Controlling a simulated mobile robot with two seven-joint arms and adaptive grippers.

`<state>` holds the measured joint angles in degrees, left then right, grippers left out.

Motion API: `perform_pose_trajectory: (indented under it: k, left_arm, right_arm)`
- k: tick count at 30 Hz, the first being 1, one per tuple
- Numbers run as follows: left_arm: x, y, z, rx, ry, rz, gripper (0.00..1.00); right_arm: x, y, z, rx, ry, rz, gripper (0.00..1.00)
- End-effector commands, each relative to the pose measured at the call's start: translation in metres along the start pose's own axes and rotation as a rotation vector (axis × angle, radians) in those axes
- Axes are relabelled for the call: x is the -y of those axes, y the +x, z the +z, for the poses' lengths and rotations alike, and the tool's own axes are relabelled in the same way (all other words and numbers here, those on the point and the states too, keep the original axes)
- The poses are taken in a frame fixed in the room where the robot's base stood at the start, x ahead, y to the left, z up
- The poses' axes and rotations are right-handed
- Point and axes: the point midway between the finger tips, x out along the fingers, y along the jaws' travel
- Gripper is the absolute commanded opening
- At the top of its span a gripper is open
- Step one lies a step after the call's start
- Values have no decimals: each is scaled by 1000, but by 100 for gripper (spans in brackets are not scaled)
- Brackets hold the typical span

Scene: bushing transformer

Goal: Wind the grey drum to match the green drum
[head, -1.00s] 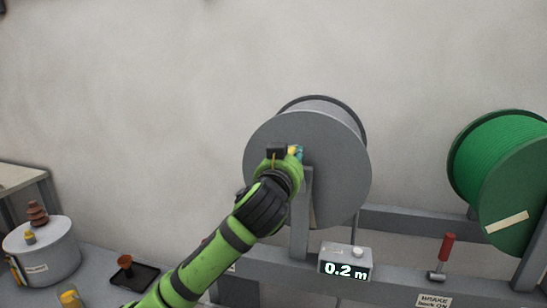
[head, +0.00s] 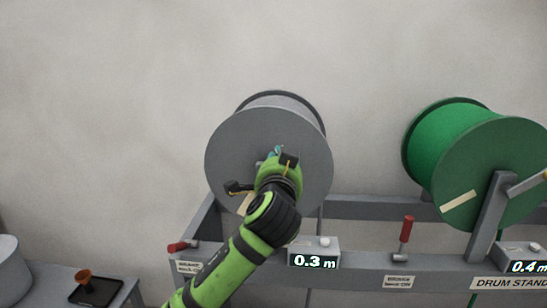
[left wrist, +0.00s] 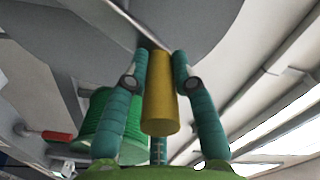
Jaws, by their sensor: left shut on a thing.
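The grey drum (head: 235,140) sits on the stand. Its counter (head: 313,260) reads 0.3 m. The green drum (head: 505,150) is to its right, with a pale strip on its face; its counter (head: 525,267) reads 0.4 m. My left gripper (head: 277,152) is in front of the grey drum's face, largely hidden by its own wrist. In the left wrist view its teal fingers (left wrist: 159,82) are shut on a yellow crank handle (left wrist: 159,108), one finger on each side. The green drum (left wrist: 100,120) shows behind them. My right gripper is not in view.
A red-handled brake lever (head: 180,246) lies low at the left of the stand. Another brake lever (head: 406,230) stands upright between the drums. A black tray (head: 95,291) with a brown part is on the bench at lower left. The wall behind is bare.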

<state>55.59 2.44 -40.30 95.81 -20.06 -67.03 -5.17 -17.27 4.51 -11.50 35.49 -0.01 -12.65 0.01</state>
Motion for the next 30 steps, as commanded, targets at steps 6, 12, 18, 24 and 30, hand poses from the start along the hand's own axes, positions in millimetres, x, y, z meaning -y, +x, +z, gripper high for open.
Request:
perform_pose_trajectory:
  k: [6,12,18,24,30]
  left_arm:
    - [-17,-2,-7,-13,-10,14,0]
    - [-25,-2,-7,-10,81,14,0]
    - [-29,-2,-6,-8,118,14,0]
    - [-29,-1,-5,-7,126,14,0]
    - [-29,-1,-5,-5,125,14,0]
  right_arm:
    - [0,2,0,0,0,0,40]
    - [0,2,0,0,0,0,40]
    - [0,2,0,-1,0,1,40]
    - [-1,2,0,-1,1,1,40]
    - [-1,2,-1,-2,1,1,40]
